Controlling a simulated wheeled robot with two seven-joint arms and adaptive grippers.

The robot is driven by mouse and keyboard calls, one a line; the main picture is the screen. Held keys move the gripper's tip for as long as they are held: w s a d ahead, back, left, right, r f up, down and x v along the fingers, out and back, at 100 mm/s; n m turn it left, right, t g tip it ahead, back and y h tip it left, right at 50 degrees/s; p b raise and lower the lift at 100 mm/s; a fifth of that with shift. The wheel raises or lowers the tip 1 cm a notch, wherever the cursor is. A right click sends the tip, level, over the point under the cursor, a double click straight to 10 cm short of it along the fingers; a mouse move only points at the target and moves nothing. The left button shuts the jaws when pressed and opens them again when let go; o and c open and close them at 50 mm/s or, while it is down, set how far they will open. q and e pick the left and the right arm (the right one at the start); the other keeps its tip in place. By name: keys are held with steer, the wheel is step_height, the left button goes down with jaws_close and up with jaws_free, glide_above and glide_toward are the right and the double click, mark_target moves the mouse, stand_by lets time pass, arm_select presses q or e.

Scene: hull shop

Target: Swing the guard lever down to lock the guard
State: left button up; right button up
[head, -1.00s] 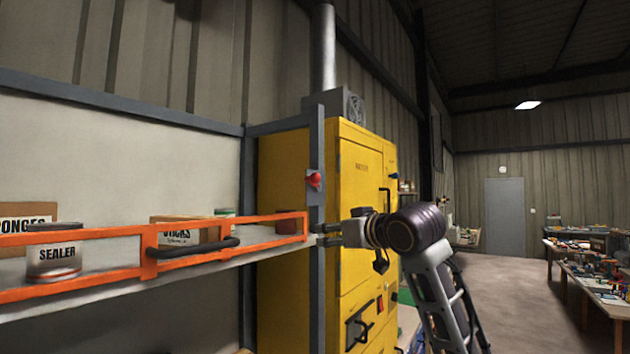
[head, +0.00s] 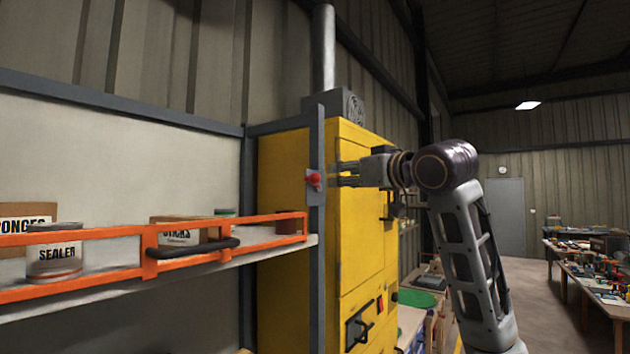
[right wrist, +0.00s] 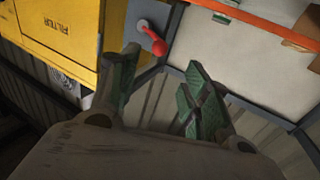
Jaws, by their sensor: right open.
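The red guard lever (head: 314,179) sits on a small grey plate on the upright grey post, above the right end of the orange guard (head: 192,257). In the right wrist view the lever (right wrist: 152,38) sticks out from its plate and ends in a red knob. The guard lies across the shelf front, its right end at the post. My right gripper (head: 335,174) is open and empty, level with the lever and just right of it in the head view. In the right wrist view the knob shows beyond the gap between the fingers (right wrist: 162,80). My left gripper is not in view.
The yellow cabinet (head: 285,205) stands behind the post. The shelf (head: 110,271) holds a sealer can (head: 54,252), boxes and a dark red can (head: 287,224) behind the guard. Cluttered benches (head: 590,268) stand at the right, with open floor beside them.

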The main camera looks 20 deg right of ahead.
mark_target(318, 179)
steer(key=shift+w, duration=0.1)
steer(key=shift+p+x, duration=2.35)
steer(key=shift+x, duration=4.5)
steer(key=shift+a, duration=0.1)
jaws_close()
